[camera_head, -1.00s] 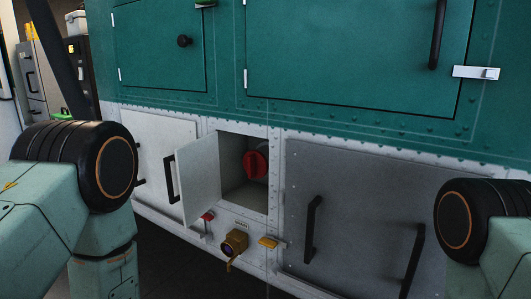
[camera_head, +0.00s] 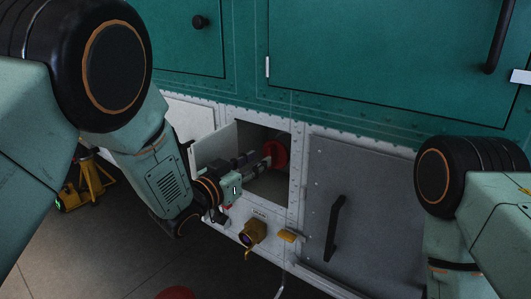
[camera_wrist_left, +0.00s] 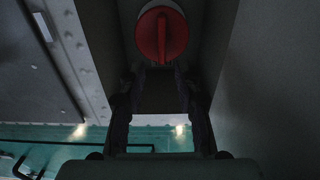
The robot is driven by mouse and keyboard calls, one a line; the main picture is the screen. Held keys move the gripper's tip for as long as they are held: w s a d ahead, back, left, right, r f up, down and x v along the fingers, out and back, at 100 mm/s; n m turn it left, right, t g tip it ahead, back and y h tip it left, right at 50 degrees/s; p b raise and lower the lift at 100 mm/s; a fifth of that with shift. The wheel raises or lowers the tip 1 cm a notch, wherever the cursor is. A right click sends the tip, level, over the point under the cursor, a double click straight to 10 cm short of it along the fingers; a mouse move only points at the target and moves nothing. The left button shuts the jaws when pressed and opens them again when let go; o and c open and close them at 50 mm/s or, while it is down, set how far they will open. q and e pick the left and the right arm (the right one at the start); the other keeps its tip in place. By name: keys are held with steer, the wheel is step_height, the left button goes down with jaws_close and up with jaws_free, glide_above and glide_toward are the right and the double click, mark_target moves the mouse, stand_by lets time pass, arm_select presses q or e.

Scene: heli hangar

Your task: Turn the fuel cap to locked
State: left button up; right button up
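The red round fuel cap (camera_head: 279,153) sits inside an open recess (camera_head: 262,191) in the white lower panel. In the left wrist view the fuel cap (camera_wrist_left: 161,35) shows a raised bar across its face, running up and down in the picture. My left gripper (camera_head: 262,161) reaches into the recess, its fingers pointing at the cap. In the left wrist view the gripper (camera_wrist_left: 158,76) has its two fingers apart with nothing between them, and the cap lies just past the fingertips. My right gripper is out of view; only my right arm shows.
The recess's small door (camera_head: 211,148) stands open to the left, close beside my left wrist. Below are a brass fitting (camera_head: 252,232) and a yellow handle (camera_head: 288,236). A grey panel with a black handle (camera_head: 334,228) is right. A yellow stand (camera_head: 90,182) is on the floor.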

mark_target(268, 153)
arm_select(q)
steer(key=shift+w+d+r, duration=0.15)
steer(key=shift+d+r, duration=0.05)
steer(key=shift+d, duration=0.05)
steer(key=x, duration=0.2)
steer(key=f+x, duration=0.1)
steer(key=x, duration=0.2)
steer(key=shift+w+a, duration=0.2)
steer(key=shift+s+a+r, duration=0.35)
steer(key=shift+s+r, duration=0.15)
steer(key=shift+s, duration=0.3)
steer(key=shift+c, duration=0.6)
steer(key=shift+w+d+f, duration=0.25)
steer(key=shift+w+f, duration=0.25)
steer(key=shift+w, duration=0.25)
steer(key=c, duration=0.5)
steer(key=shift+s+r, duration=0.1)
steer(key=shift+s, duration=0.05)
jaws_close()
steer(key=shift+s+a+r, duration=0.15)
